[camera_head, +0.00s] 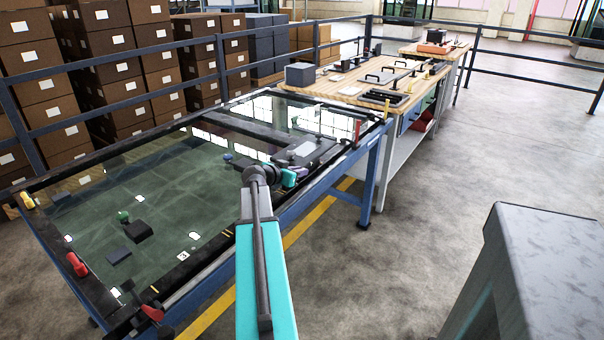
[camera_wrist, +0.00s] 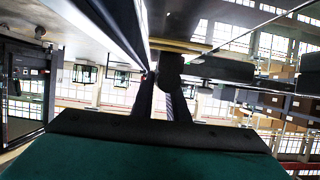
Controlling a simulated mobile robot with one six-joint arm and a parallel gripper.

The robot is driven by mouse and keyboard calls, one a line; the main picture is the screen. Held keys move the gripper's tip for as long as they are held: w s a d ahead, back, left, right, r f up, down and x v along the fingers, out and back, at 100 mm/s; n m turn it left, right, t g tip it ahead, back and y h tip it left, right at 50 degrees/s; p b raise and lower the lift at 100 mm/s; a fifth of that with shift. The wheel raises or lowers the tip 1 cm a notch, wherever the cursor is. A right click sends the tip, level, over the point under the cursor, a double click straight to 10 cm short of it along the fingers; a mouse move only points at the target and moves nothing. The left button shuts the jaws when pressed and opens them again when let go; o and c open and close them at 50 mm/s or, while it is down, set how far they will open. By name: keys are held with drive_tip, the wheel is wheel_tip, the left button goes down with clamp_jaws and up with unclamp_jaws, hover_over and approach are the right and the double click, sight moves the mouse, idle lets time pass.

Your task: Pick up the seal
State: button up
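I cannot tell for certain which thing is the seal. Long black strips edge the glass-topped table (camera_head: 150,180) in the head view; one dark strip (camera_head: 205,268) runs along its near side. My gripper (camera_head: 290,177) is over the table's near right part in the head view, small and partly hidden by my arm. In the wrist view the two dark fingers of my gripper (camera_wrist: 160,88) stand apart with a narrow bright gap between them. I see nothing clearly held. A dark shape at the right fingertip is too unclear to name.
Railings and stacked boxes (camera_head: 105,55) are behind.

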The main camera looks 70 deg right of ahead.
clamp_jaws()
drive_tip(key=shift+r, duration=1.05)
drive_tip(key=shift+s+r, duration=0.1)
drive_tip(key=shift+r, duration=0.75)
drive_tip(key=s+d, duration=0.3)
drive_tip(key=s, duration=0.4)
drive_tip(key=s+d+r+b, duration=0.1)
drive_tip(key=s+d, duration=0.2)
drive_tip(key=s, duration=0.4)
drive_tip(key=shift+s+d, duration=0.25)
drive_tip(key=shift+s, duration=0.05)
drive_tip(key=shift+r, duration=0.1)
